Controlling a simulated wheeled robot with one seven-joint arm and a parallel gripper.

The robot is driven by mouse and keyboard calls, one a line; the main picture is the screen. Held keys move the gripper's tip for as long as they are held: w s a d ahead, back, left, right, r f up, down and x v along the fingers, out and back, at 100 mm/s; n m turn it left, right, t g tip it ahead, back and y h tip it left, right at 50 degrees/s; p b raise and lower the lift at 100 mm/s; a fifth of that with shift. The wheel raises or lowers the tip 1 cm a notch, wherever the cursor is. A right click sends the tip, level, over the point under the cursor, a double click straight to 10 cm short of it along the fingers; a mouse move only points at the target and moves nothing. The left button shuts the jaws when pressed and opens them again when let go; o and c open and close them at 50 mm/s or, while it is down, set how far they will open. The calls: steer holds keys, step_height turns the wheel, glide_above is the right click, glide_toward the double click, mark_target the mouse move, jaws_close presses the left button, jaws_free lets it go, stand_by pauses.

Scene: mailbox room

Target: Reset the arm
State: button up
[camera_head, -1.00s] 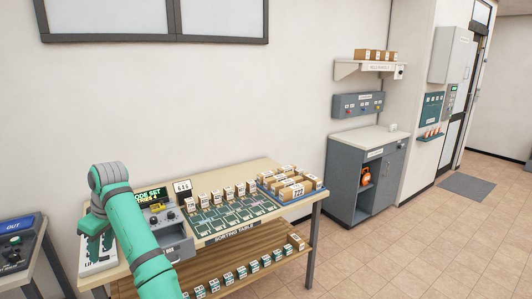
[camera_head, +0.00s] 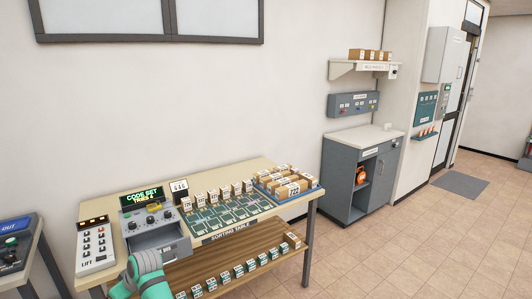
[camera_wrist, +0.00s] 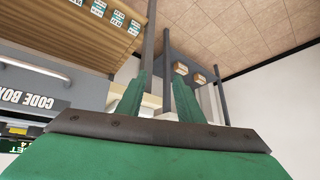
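My arm shows low in the head view, its grey joint and green link in front of the sorting table (camera_head: 260,170). My gripper (camera_wrist: 160,85) shows in the wrist view with its two green fingers apart and nothing between them. The gripper itself is out of the head view. The wrist view looks past the fingers toward the underside of the table area. The code box (camera_head: 150,218) stands on the table, its display reading "CODE SET", and it shows again at the left of the wrist view (camera_wrist: 28,100). A drawer at its front is open.
A keypad panel (camera_head: 96,246) stands left of the code box. Boxes lie in a blue tray (camera_head: 318,190) at the table's right end. Small boxes line the wooden lower shelf (camera_head: 225,258). A grey cabinet (camera_head: 345,190) stands right; the tiled floor before it is clear.

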steer(key=s+d+f+m+t+y, duration=0.1)
steer(key=s+d+f+m+t, duration=0.15)
steer(key=d+f, duration=0.45)
steer(key=s+d+f+m+t, duration=0.1)
steer(key=s+d+f+m, duration=0.2)
steer(key=f, duration=0.7)
steer(key=s+d+f+m+t+h, duration=0.1)
steer(key=s+d+f+m+t, duration=0.15)
steer(key=s+d, duration=0.45)
steer(key=s+d+f+m+t+h, duration=0.1)
steer(key=s+d+f+m+t, duration=0.1)
steer(key=s+d+f, duration=0.5)
steer(key=s+d+r+m+t+h, duration=0.1)
steer(key=s+d+r+t+h, duration=0.1)
steer(key=s+d+r, duration=0.4)
steer(key=s+d+r+m+t+h, duration=0.1)
steer(key=s+d+r+m, duration=0.15)
steer(key=s+d, duration=0.7)
steer(key=s+d+r+t+h, duration=0.1)
steer(key=s+d+r, duration=0.3)
steer(key=r, duration=0.3)
steer(key=s+d+r+t+h, duration=0.1)
steer(key=s+d+r+h, duration=0.1)
steer(key=s+d+r, duration=0.2)
steer(key=s+r, duration=0.3)
steer(key=shift+d+r, duration=0.2)
steer(key=shift+d, duration=0.1)
steer(key=shift+s, duration=0.1)
